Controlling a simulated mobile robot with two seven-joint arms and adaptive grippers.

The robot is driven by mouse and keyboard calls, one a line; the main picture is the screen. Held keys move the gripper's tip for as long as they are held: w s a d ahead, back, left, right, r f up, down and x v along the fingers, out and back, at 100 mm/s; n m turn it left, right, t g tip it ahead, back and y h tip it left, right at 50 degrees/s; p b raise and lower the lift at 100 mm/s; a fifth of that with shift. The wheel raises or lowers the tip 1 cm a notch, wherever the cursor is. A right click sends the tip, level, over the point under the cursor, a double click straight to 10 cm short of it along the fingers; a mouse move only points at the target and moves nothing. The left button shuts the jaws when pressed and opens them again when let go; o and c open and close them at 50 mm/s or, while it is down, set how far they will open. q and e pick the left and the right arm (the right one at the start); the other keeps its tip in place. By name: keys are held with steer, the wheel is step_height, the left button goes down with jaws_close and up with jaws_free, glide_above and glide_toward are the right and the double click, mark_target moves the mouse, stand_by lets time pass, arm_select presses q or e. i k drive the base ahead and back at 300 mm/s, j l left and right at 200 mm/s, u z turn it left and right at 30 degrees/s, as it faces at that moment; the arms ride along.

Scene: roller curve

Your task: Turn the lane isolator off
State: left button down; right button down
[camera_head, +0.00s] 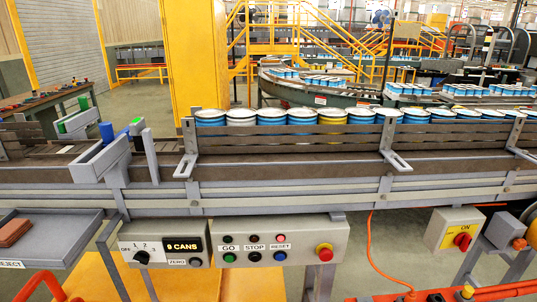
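The lane isolator appears to be the red rotary knob (462,241) on a yellow plate, on a pale grey box (442,228) at the right below the conveyor. A label above the knob seems to read "ON"; the knob's exact angle is too small to tell. Neither of my grippers shows in the head view, and nothing is seen touching the knob.
A conveyor (270,163) with a row of cans crosses the view. An orange cable (371,250) hangs left of the isolator. A reject tray (50,235) is at left.

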mark_target(464, 240)
steer(key=z, duration=0.5)
steer(key=l+z, duration=0.15)
steer(key=z, duration=0.85)
steer(key=i+l, duration=0.25)
steer(key=l, duration=0.15)
steer(key=i+l+u, duration=0.15)
steer(key=l, duration=0.2)
steer(key=i+l, duration=0.25)
steer(key=l, duration=0.15)
steer(key=i+l+u, duration=0.1)
steer(key=i+l, duration=0.15)
steer(key=l, duration=0.15)
